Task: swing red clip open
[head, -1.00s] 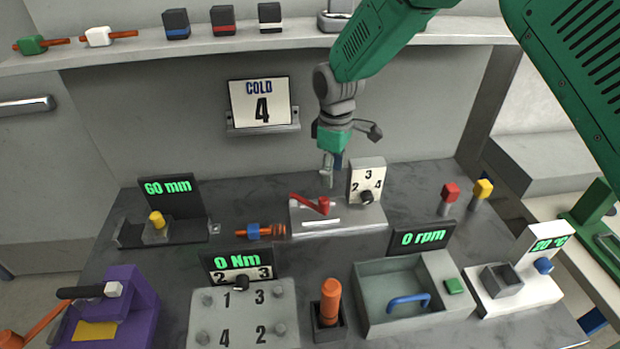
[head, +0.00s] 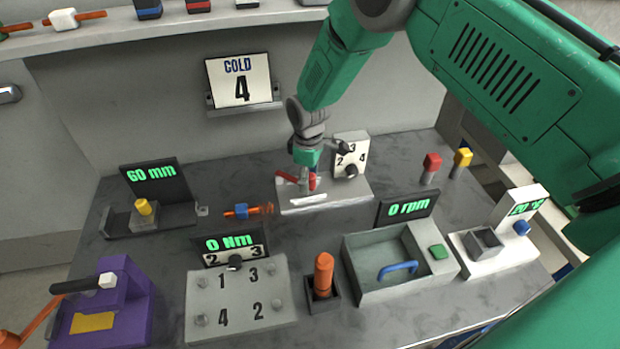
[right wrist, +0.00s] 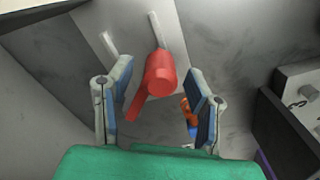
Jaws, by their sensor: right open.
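The red clip (head: 312,182) sits on a light grey block (head: 345,194) with a white strip on its top. In the right wrist view the clip (right wrist: 160,76) shows as a red knob with a thin red arm slanting down to the left. My right gripper (head: 306,184) is low over the block and partly hides the clip in the head view. In the right wrist view its two fingers (right wrist: 157,112) are spread apart, with the red knob just beyond and between them. I cannot tell whether they touch it. My left gripper is not in view.
A dial panel (head: 350,155) stands at the block's back right. An orange and blue tool (head: 243,210) lies to its left.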

